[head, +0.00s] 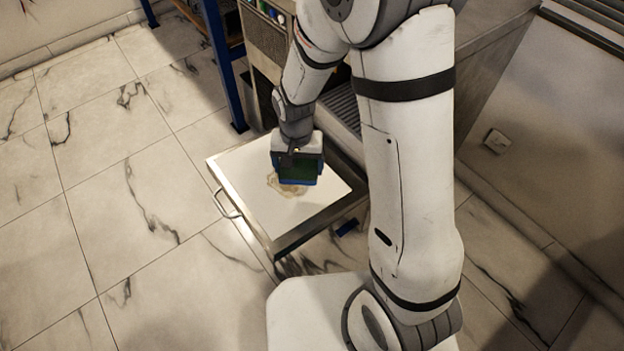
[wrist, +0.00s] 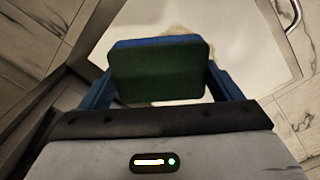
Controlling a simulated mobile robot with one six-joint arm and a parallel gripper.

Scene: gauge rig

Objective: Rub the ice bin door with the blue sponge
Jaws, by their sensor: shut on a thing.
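The ice bin door (head: 235,165) hangs open and lies flat, its white inner panel facing up within a metal frame. A brownish stain (head: 290,188) is on the panel, partly hidden under the sponge and my gripper. My gripper (head: 297,170) points down over the middle of the panel and is shut on the blue sponge (head: 297,181), which has a dark green face. In the wrist view the sponge (wrist: 158,72) sits between the two blue fingers, with the white panel (wrist: 235,45) behind it. I cannot tell whether the sponge touches the panel.
A metal handle (head: 226,205) is on the door's left edge. A blue-legged rack (head: 222,65) stands behind the door at left. The marble-tiled floor at left is clear.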

